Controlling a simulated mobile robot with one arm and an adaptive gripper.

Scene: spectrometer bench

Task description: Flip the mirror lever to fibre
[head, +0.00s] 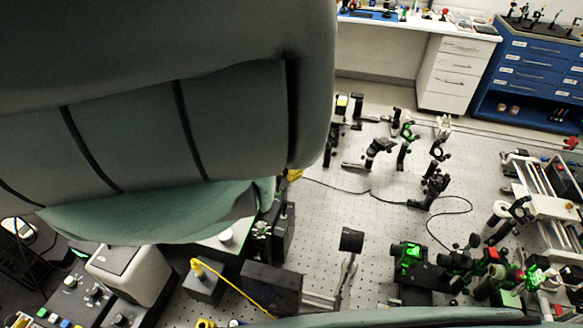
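I cannot pick out the mirror lever for certain; it may be hidden or too small to tell. A dark box (204,284) at the lower left has a yellow connector on top, and a thin yellow cable runs from it to the right. Next to it is a long black box (271,287). A small white round part (226,236) shows just behind them. My gripper is not in view. A large grey-green padded part, probably my own arm, covers the upper left and hides much of the bench behind it.
The perforated optical table (330,235) has bare room in its middle, crossed by a black cable. Posts and mounts (381,147) stand behind it. Green-lit optics (409,258) crowd the right. A control box (72,297) with knobs sits lower left. Blue drawers (534,70) stand at the back.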

